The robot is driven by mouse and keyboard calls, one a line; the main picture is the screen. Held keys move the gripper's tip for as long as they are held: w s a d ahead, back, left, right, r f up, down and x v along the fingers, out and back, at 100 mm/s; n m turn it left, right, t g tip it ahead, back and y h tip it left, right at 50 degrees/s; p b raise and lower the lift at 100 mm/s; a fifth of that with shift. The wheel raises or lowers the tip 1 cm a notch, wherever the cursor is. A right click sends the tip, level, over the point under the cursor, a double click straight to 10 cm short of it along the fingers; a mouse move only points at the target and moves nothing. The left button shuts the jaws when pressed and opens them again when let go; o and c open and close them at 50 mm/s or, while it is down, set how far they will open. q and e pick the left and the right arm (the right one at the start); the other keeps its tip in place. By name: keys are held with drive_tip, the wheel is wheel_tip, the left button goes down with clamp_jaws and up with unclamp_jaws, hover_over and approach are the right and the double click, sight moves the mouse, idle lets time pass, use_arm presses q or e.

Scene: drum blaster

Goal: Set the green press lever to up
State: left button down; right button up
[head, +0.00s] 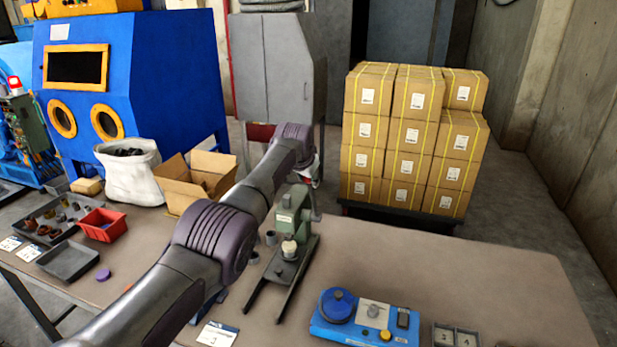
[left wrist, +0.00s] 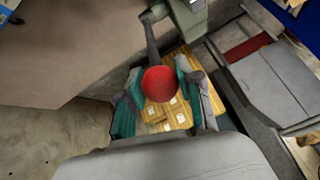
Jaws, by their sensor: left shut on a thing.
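The green press (head: 285,222) stands on the table on a dark base, just right of my left arm in the head view. Its green body also shows at the top of the left wrist view (left wrist: 190,14). A dark lever (left wrist: 151,38) runs from the press to a round red knob (left wrist: 161,84). My left gripper (left wrist: 160,86) has its teal-padded fingers on either side of the knob and is shut on it. In the head view my arm mostly hides the gripper and lever, so the lever's exact angle is hard to tell. My right gripper is not in view.
A blue control box (head: 362,318) lies at the front right of the table. An open cardboard box (head: 190,188), a white sack (head: 130,175) and a red bin (head: 104,225) are on the left. Stacked cartons (head: 412,140) stand behind.

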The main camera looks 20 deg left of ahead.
use_arm(q)
drive_tip(key=shift+w+r, duration=0.2)
drive_tip(key=shift+r, duration=0.1)
drive_tip(key=shift+r, duration=0.1)
drive_tip(key=c, duration=1.1)
unclamp_jaws()
drive_tip(key=o, duration=0.3)
drive_tip(key=shift+w, duration=0.15)
drive_tip(key=shift+o, duration=0.3)
drive_tip(key=shift+d+f, duration=0.1)
drive_tip(key=shift+f, duration=0.2)
drive_tip(key=shift+r, duration=0.1)
drive_tip(key=v, duration=1.2)
